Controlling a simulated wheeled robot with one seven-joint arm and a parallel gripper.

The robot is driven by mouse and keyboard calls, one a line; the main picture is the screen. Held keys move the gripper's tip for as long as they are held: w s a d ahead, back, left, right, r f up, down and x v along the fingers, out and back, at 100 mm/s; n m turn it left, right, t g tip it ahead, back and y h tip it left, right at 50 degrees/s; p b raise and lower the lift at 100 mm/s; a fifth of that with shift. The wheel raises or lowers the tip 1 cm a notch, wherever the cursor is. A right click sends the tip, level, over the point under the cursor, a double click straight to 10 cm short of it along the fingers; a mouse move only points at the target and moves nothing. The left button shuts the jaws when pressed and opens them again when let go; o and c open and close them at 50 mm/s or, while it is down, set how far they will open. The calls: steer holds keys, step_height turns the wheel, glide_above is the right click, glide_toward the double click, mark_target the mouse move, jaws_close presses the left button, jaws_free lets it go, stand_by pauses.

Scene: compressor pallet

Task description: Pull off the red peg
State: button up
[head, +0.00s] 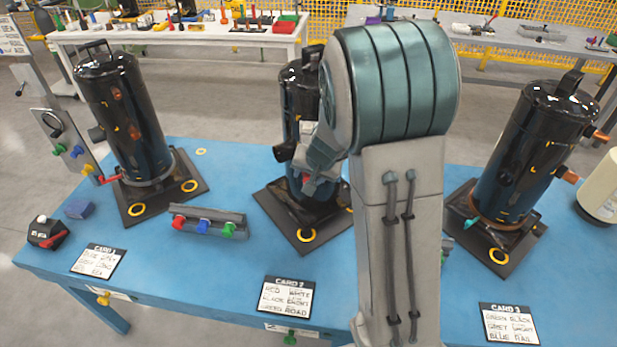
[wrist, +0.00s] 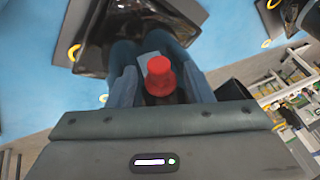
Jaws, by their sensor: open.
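A red peg (wrist: 160,78) with a round cap shows in the wrist view, between the two grey-blue fingers of my gripper (wrist: 160,85). The fingers stand apart on either side of it, with a visible gap to each. In the head view my gripper (head: 318,168) is at the lower front of the middle black compressor (head: 299,100). A small bit of red (head: 309,187) shows there, mostly hidden by the gripper. The peg's seat cannot be made out.
A grey rail (head: 208,219) with red, blue and green pegs lies on the blue table (head: 190,290). Other black compressors stand left (head: 125,115) and right (head: 530,150). A red-and-black block (head: 47,233) sits at the left edge. My arm hides the table's middle right.

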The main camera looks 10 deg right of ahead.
steer(key=shift+f, duration=0.15)
jaws_close()
stand_by(0.4)
steer(key=shift+a, duration=0.1)
steer(key=s+a, duration=0.2)
steer(key=s, duration=0.3)
steer(key=shift+s, duration=0.3)
stand_by(0.7)
steer(key=shift+a, duration=0.1)
